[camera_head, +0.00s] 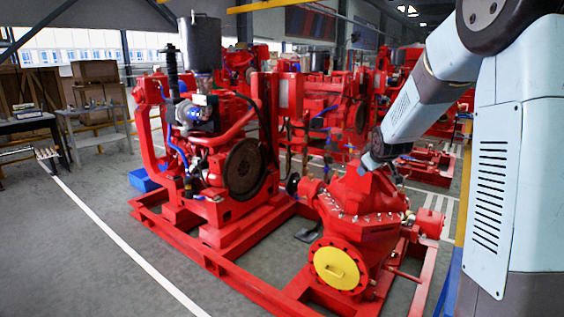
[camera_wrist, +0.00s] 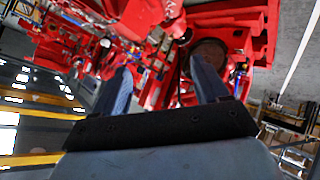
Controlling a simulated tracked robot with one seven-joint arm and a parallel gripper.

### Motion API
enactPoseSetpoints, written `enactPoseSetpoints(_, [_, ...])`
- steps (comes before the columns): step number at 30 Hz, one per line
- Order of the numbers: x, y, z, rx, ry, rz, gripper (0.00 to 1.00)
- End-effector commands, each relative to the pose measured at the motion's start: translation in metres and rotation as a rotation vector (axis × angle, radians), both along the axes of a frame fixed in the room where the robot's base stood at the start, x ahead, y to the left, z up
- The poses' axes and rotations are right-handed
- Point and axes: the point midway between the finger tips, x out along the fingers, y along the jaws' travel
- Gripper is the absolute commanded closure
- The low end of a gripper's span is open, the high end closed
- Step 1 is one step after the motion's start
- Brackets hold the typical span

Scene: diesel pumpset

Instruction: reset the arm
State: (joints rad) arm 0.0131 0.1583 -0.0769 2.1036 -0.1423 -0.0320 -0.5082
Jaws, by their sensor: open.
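My arm comes in from the right of the head view and reaches down and left toward the red pump (camera_head: 362,205). My gripper (camera_head: 378,157) shows there as a small grey end just above the top of the pump, in front of the red machinery behind. I cannot tell in the head view whether it touches the pump. In the wrist view my gripper (camera_wrist: 165,80) has two blue-grey fingers spread well apart. Nothing is held between them. Red machinery and a dark round part lie beyond the fingers in that view.
The red diesel engine (camera_head: 225,150) stands left of the pump on the same red base frame (camera_head: 240,275). A yellow disc (camera_head: 337,268) covers the pump's front flange. Grey floor (camera_head: 85,245) is open at the left. A workbench (camera_head: 95,115) stands at the far left.

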Motion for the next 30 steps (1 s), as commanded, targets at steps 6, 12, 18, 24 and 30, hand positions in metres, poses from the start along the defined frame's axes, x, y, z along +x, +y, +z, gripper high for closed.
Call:
enactPoseSetpoints(6, [-0.065,0.009,0.037,0.088,0.056,-0.070,0.26])
enactPoseSetpoints(12, [-0.128,0.018,0.060,0.166,0.113,-0.134,0.26])
enactPoseSetpoints(18, [-0.193,0.027,0.075,0.241,0.172,-0.198,0.26])
enactPoseSetpoints(24, [-0.260,0.036,0.081,0.308,0.232,-0.261,0.26])
enactPoseSetpoints(30, [-0.327,0.044,0.080,0.371,0.291,-0.326,0.26])
